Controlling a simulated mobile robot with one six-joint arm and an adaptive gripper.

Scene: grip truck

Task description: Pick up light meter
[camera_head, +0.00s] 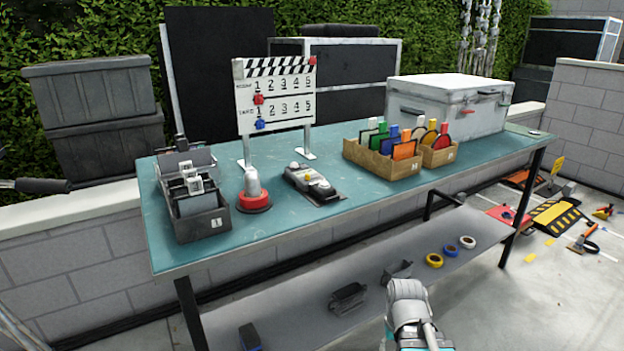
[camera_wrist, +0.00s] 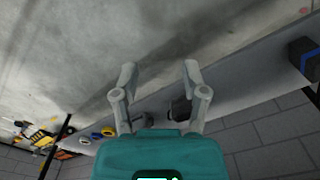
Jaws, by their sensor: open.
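A grey hand-sized device with a pale dome and a yellow button (camera_head: 311,182) lies on the teal table top (camera_head: 360,205), near its middle. It looks like the light meter, but I cannot read any label. It is not visible in the wrist view. My gripper is open and empty in the wrist view (camera_wrist: 160,72), with its two fingers spread apart. In the head view my arm end shows low, in front of the lower shelf, below and right of the device and well apart from it.
A red-based lamp-like object (camera_head: 253,192) stands left of the device. A clapperboard (camera_head: 275,97) stands behind. Grey bins (camera_head: 195,219) are at left, wooden filter boxes (camera_head: 382,163) and a white case (camera_head: 445,104) at right. The lower shelf (camera_head: 395,290) holds tape rolls and dark items.

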